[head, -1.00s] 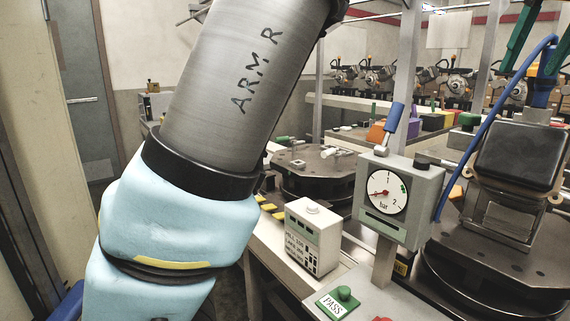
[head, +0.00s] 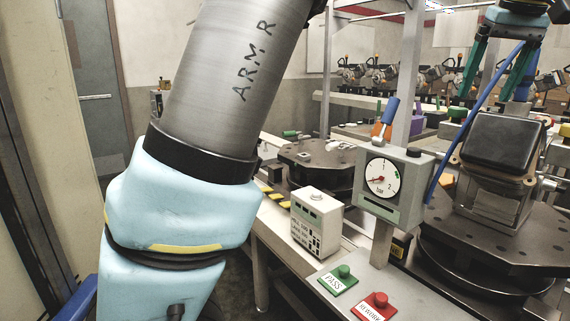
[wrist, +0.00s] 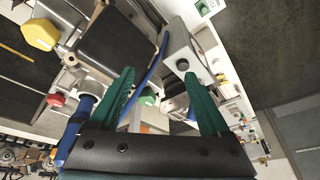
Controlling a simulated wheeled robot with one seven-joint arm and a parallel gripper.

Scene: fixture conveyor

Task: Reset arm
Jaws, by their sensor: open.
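My gripper shows at the upper right of the head view (head: 487,88), with its two green fingers apart and pointing down. It hangs above and behind the black-topped block (head: 502,143). In the wrist view both green fingers (wrist: 165,90) are spread, with nothing held between them. There the black-topped block (wrist: 118,45) lies beyond the left finger and the gauge box (wrist: 185,48) beyond the right one. My grey arm link marked "ARM R" and pale blue joint covers fill the left of the head view.
A pressure gauge box (head: 385,185) stands on a post in front of the rotary table (head: 480,235). A blue hose (head: 470,120) rises close to my fingers. A white meter box (head: 315,222), green PASS button (head: 340,275) and red button (head: 377,303) sit at the front.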

